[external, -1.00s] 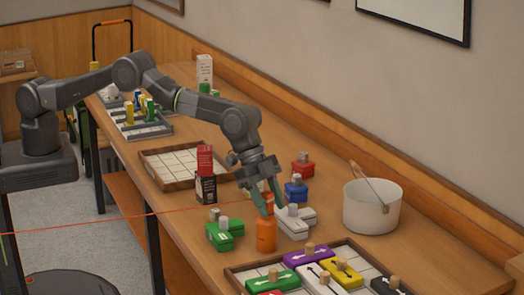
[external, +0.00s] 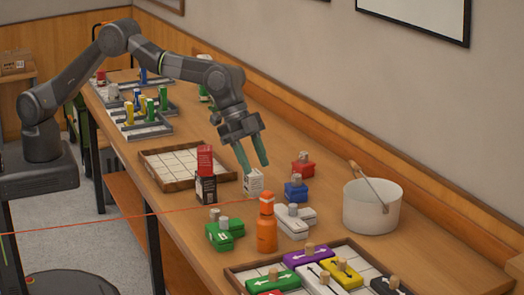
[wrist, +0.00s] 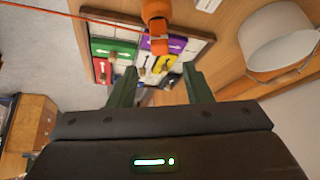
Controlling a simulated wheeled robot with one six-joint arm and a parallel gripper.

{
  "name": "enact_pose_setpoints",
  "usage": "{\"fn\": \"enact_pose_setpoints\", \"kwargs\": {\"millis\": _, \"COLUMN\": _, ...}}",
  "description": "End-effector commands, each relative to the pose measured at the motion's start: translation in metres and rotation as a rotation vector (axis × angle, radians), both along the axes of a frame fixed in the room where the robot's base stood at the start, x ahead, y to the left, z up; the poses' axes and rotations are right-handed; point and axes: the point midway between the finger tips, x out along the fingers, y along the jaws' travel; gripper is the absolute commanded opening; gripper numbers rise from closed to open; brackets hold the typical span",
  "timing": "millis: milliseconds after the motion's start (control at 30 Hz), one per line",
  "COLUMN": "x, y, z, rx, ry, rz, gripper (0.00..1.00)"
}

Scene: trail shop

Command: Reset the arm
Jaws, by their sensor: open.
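My gripper (external: 253,156) is open and empty, raised above the long wooden table (external: 335,241). Its two green fingers point down over the middle of the table, just above a small white box (external: 253,183). In the wrist view the gripper (wrist: 161,88) also shows its fingers spread apart with nothing between them. An orange bottle (external: 266,233) stands upright on the table in front of the gripper, clear of the fingers. The bottle also shows at the top of the wrist view (wrist: 157,20).
A tray of coloured blocks (external: 235,275) lies at the front, and a white pot (external: 371,207) stands right. Red and black boxes (external: 206,176), green blocks (external: 225,235), a blue block (external: 296,190) and a red block (external: 303,165) stand around.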

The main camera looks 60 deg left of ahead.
Motion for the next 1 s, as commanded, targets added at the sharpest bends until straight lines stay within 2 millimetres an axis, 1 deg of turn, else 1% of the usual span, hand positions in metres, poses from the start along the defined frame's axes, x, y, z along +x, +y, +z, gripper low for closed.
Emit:
{"fn": "enact_pose_setpoints", "kwargs": {"millis": 33, "x": -0.002, "y": 0.004, "z": 0.007, "rx": -0.001, "ry": 0.0, "rz": 0.0, "gripper": 0.45}}
{"fn": "enact_pose_setpoints", "kwargs": {"millis": 67, "x": -0.003, "y": 0.006, "z": 0.01, "rx": 0.0, "ry": 0.0, "rz": 0.0, "gripper": 0.45}}
{"fn": "enact_pose_setpoints", "kwargs": {"millis": 100, "x": -0.001, "y": 0.001, "z": -0.001, "rx": 0.004, "ry": 0.003, "rz": -0.001, "gripper": 0.45}}
{"fn": "enact_pose_setpoints", "kwargs": {"millis": 200, "x": 0.003, "y": -0.008, "z": -0.015, "rx": 0.003, "ry": 0.003, "rz": -0.001, "gripper": 0.45}}
{"fn": "enact_pose_setpoints", "kwargs": {"millis": 600, "x": 0.013, "y": -0.035, "z": -0.066, "rx": 0.002, "ry": 0.001, "rz": -0.001, "gripper": 0.45}}
{"fn": "enact_pose_setpoints", "kwargs": {"millis": 867, "x": 0.019, "y": -0.049, "z": -0.093, "rx": 0.002, "ry": 0.002, "rz": 0.0, "gripper": 0.45}}
{"fn": "enact_pose_setpoints", "kwargs": {"millis": 900, "x": 0.02, "y": -0.051, "z": -0.101, "rx": 0.002, "ry": 0.002, "rz": 0.0, "gripper": 0.45}}
{"fn": "enact_pose_setpoints", "kwargs": {"millis": 1000, "x": 0.021, "y": -0.051, "z": -0.079, "rx": -0.004, "ry": -0.002, "rz": -0.001, "gripper": 0.45}}
